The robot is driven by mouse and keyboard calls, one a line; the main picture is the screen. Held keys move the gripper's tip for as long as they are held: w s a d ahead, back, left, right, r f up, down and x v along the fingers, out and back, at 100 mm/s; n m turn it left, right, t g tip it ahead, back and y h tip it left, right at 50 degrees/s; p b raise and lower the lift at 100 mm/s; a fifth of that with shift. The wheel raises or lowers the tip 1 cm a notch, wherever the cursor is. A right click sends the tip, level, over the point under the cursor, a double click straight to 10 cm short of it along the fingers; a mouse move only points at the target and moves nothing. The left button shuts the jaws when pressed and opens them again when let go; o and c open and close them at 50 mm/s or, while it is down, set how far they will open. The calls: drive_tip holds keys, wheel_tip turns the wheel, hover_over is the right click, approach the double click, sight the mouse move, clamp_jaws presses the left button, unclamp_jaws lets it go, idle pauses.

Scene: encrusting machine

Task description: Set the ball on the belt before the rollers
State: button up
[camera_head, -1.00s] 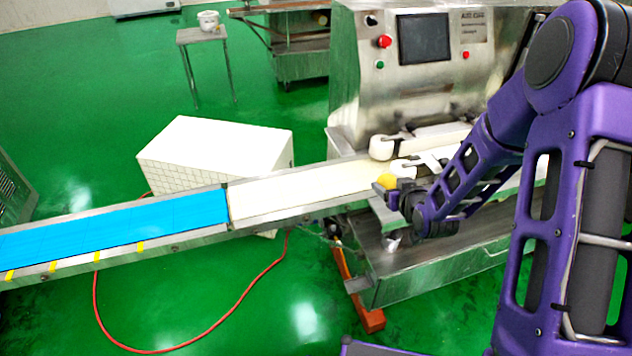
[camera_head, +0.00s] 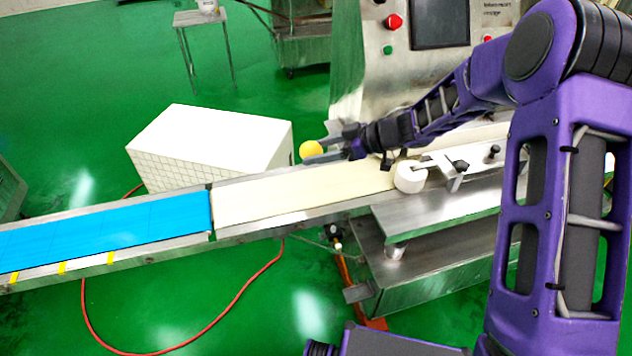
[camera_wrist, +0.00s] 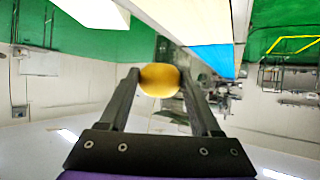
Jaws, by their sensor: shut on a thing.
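The ball (camera_wrist: 160,80) also shows between the two dark fingers in the wrist view. The belt has a cream stretch (camera_head: 290,191) in the middle and a blue stretch (camera_head: 120,228) to the left. A white roller (camera_head: 410,177) stands over the cream stretch, to the right of the ball. The rest of the rollers is hidden or hard to make out behind my arm.
A steel machine with a dark screen (camera_head: 440,24) and red button (camera_head: 393,21) stands behind the belt. A white tiled block (camera_head: 210,145) stands behind the belt at left. A steel shelf (camera_head: 440,205) juts out in front. The visible belt is clear.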

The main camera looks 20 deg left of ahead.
wheel_tip(320, 180, down, 9)
drive_tip(key=shift+f+b, duration=0.2)
drive_tip(key=shift+b, duration=0.75)
drive_tip(key=shift+s+f, duration=0.1)
drive_tip(key=o, duration=1.4)
drive_tip(key=p+v, duration=0.1)
drive_tip(key=v, duration=1.1)
drive_tip(key=shift+p, duration=0.4)
